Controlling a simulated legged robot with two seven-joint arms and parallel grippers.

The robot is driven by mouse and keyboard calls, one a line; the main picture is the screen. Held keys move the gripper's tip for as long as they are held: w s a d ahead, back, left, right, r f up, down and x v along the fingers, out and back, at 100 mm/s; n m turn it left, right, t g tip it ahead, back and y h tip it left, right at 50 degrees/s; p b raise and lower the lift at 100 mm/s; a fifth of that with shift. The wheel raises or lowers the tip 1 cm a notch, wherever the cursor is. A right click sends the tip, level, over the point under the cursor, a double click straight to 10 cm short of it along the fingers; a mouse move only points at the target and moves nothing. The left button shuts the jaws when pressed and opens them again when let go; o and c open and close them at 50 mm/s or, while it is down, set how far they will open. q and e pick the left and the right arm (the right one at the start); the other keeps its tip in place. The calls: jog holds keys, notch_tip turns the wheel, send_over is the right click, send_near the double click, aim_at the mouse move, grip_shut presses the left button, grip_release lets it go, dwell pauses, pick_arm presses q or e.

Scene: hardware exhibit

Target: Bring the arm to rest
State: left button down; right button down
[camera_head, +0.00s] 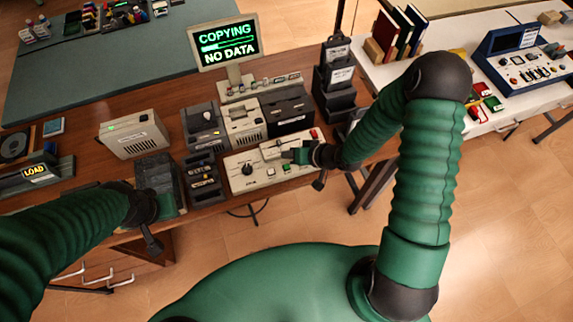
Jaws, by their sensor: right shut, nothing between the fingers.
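My right arm comes in from the right and bends down to the bench. Its gripper (297,156) is shut and empty, over the cream control panel (243,181) with a black knob and coloured buttons. I cannot tell whether it touches the panel. My left arm comes in from the left. Its gripper (168,205) is at the bench's front edge, beside a dark box (153,172); its fingers are too dark and hidden to read.
A monitor (224,42) reading "COPYING NO DATA" stands behind several cream and black devices on the brown bench (85,150). A black tray stack (335,85) stands right of them. A white table (480,118) holds books and a blue console (515,58). Tiled floor lies in front.

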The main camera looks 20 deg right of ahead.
dwell(0.3)
jog(key=s+d+r+g+h+b, duration=0.1)
jog(key=s+d+r+g+h, duration=0.1)
jog(key=s+r, duration=0.3)
jog(key=s+d+r+n+g+h+b, duration=0.1)
jog(key=s+d+r+g+h, duration=0.1)
jog(key=s+r, duration=0.4)
jog(key=s+d+h, duration=0.1)
jog(key=s, duration=0.2)
jog(key=shift+g+h, duration=0.3)
jog(key=shift+s+r, duration=0.1)
jog(key=shift+a, duration=0.25)
jog(key=shift+d, duration=0.1)
dwell(3.8)
